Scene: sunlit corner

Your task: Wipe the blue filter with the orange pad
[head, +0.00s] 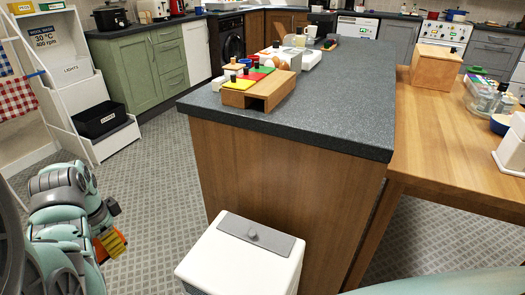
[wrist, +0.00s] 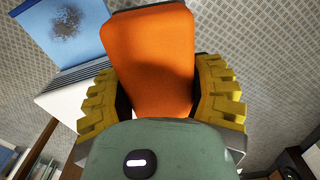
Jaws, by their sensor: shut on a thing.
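My gripper (head: 113,243) is low at the left in the head view, left of the white box and apart from it. In the wrist view its yellow toothed fingers (wrist: 160,98) are shut on the orange pad (wrist: 150,55). Only a small orange part of the pad (head: 99,251) shows in the head view. The blue filter (wrist: 85,15) is at the upper left of the wrist view, with a dark grey smudge on it. I cannot make out the filter in the head view.
A wooden table (head: 440,150) is at the right. White shelving (head: 75,90) stands at the left. Patterned floor (head: 165,180) is open between them.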

